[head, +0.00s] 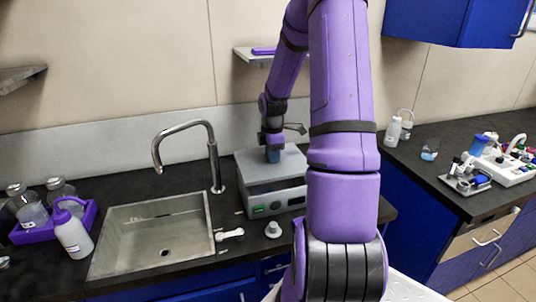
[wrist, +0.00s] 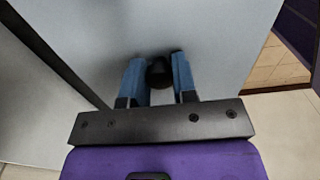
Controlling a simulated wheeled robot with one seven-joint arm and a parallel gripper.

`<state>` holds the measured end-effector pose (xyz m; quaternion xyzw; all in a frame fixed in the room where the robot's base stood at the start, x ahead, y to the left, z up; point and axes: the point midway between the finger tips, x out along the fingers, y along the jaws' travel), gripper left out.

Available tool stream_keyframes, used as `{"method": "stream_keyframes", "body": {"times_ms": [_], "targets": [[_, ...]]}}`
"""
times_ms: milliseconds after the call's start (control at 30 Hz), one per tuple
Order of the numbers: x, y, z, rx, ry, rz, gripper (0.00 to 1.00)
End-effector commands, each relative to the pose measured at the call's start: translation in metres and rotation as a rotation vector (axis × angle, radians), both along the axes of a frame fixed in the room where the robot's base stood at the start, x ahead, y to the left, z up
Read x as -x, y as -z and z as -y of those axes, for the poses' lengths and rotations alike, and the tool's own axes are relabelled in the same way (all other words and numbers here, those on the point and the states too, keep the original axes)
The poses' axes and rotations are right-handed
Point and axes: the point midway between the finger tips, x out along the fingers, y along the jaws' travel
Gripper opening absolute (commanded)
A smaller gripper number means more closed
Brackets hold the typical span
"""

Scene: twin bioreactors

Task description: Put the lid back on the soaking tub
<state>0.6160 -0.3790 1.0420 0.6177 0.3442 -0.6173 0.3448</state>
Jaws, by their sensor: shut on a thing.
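The soaking tub appears to be the grey box-shaped unit (head: 290,197) on the dark counter, just right of the sink. A flat grey lid (head: 250,163) lies over its top; it fills much of the wrist view (wrist: 215,65). My gripper (head: 273,154) points down over the lid. In the wrist view, the blue fingers of my gripper (wrist: 158,62) are shut on the lid's black knob (wrist: 159,74). I cannot tell whether the lid rests fully on the rim or sits slightly above it. My arm hides part of the unit's right side.
A sink (head: 155,235) with a tall curved faucet (head: 213,150) is left of the tub. A purple tray (head: 40,228) with bottles and a wash bottle (head: 73,236) are farther left. A small white-grey piece (head: 273,229) lies in front of the tub. A shelf (head: 250,54) hangs behind.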

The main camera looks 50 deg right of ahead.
Motion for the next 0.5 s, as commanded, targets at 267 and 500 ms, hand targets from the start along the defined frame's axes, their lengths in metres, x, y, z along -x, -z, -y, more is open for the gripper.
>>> {"method": "stream_keyframes", "body": {"times_ms": [267, 500], "targets": [[0.0, 0.023, -0.001, -0.002, -0.003, -0.003, 0.0], [0.0, 0.039, -0.001, -0.001, -0.003, -0.002, 0.0]]}}
